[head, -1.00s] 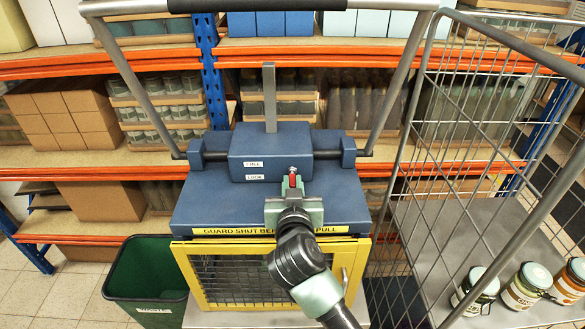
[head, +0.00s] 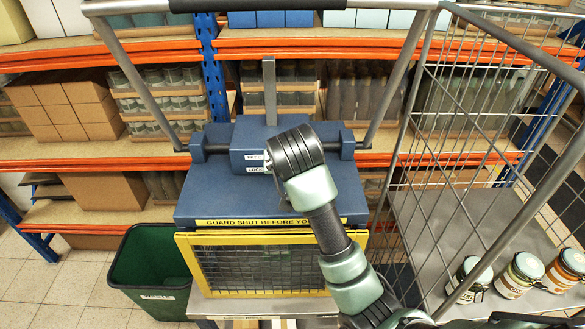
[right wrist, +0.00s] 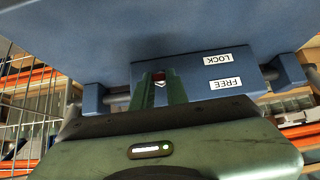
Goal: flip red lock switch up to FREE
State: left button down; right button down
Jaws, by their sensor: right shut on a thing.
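The red lock switch (right wrist: 159,76) shows in the right wrist view between the green fingers of my right gripper (right wrist: 162,90), which is shut on it. The switch is mounted on the blue block (head: 246,146) of the press, beside the white FREE label (right wrist: 225,84) and LOCK label (right wrist: 217,59). The wrist view is upside down, so LOCK appears above FREE. Fingers cover part of the switch, so its exact position is unclear. In the head view my right wrist hides the switch and the fingertips. My left gripper is not in view.
A yellow mesh guard (head: 262,293) is below the press. A grey U-shaped handle (head: 137,80) rises around it. A green bin (head: 150,262) stands at left, a wire cage trolley (head: 425,190) with several jars at right. Stocked shelves are behind.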

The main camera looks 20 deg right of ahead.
dwell(0.6)
jog(key=c, duration=1.4)
grip_release()
jog(key=shift+w, duration=0.1)
jog(key=shift+r, duration=0.1)
